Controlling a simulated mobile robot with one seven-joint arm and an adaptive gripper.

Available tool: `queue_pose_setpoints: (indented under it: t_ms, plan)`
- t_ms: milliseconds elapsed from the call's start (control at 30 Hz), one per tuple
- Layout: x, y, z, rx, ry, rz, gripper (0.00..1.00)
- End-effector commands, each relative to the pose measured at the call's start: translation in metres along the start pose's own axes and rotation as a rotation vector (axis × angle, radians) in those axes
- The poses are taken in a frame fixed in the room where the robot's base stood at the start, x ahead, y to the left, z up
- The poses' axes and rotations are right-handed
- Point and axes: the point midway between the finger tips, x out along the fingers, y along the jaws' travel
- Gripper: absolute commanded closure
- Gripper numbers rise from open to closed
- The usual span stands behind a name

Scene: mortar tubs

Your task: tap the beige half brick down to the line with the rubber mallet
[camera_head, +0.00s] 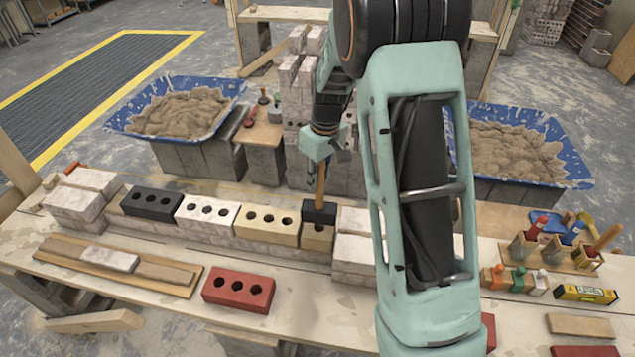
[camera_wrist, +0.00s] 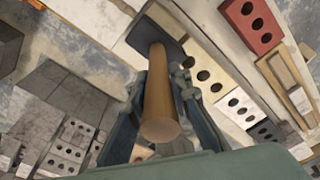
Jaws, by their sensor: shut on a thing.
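My gripper (camera_head: 322,158) is shut on the wooden handle of the rubber mallet, whose black head (camera_head: 319,211) hangs at the lower end. In the wrist view the mallet handle (camera_wrist: 159,92) runs between my fingers, with the dark head beyond. The beige half brick (camera_head: 317,240) sits in the wall's top row, directly below the mallet head, which hides part of its top. I cannot tell whether head and brick touch. A whole beige brick (camera_head: 266,222) with three holes stands just left of it. I cannot make out the line.
White (camera_head: 207,213) and black (camera_head: 152,203) bricks continue the row leftward; pale blocks (camera_head: 354,252) stand right. A red brick (camera_head: 238,290) and a board (camera_head: 180,283) lie in front. Blue mortar tubs (camera_head: 118,121) stand behind. Tool holders (camera_head: 558,257) and a level (camera_head: 586,294) are at right.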

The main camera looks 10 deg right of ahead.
Motion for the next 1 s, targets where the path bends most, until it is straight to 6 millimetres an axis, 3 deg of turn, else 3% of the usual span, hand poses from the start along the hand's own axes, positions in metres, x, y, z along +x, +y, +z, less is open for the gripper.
queue_pose_setpoints:
  t_ms: [267,667,1000]
  plan:
    - [-0.002,0.000,-0.001,0.000,0.002,0.001,1.00]
    - [-0.049,0.000,-0.007,0.000,0.003,0.001,1.00]
    - [-0.049,0.000,-0.007,0.000,0.002,0.001,1.00]
